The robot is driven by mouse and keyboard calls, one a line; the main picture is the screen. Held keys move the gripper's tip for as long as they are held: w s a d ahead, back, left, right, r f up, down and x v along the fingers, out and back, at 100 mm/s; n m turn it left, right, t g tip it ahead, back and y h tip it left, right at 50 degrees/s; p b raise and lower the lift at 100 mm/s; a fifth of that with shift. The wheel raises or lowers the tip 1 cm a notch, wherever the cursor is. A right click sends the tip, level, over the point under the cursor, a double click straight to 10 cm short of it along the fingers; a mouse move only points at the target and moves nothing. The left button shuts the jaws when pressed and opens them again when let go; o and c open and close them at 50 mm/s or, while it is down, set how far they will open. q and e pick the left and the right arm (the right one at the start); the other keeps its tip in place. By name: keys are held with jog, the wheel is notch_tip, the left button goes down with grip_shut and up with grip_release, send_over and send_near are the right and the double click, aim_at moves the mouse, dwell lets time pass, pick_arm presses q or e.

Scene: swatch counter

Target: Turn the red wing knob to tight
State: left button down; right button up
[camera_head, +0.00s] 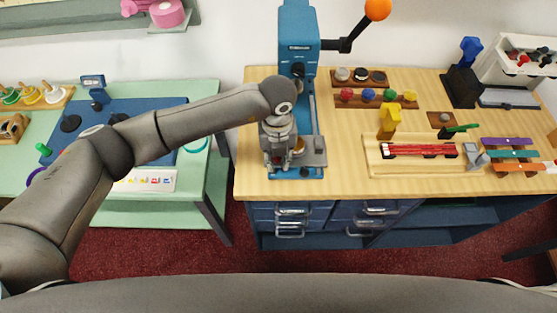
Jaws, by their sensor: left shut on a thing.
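My left gripper (279,160) reaches in from the left and points down over the base of the blue press (300,25) on the wooden counter. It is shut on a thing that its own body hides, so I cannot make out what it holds. I cannot make out a red wing knob at the press; that area is largely covered by the gripper. My right gripper is not in view.
The press lever has an orange ball (377,9) sticking out to the right. A wooden tray (415,166) with red sticks, a yellow piece (389,121) and coloured strips (510,155) are at the right. A green table (207,120) stands left, across a gap.

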aim_at(277, 160)
pick_arm(q)
jog(key=shift+a+m+b, duration=0.1)
jog(key=shift+m+b, duration=0.45)
jog(key=shift+m, duration=0.05)
jog(key=c, duration=1.4)
grip_release()
jog(key=shift+c, duration=0.2)
notch_tip(277, 160, up, 12)
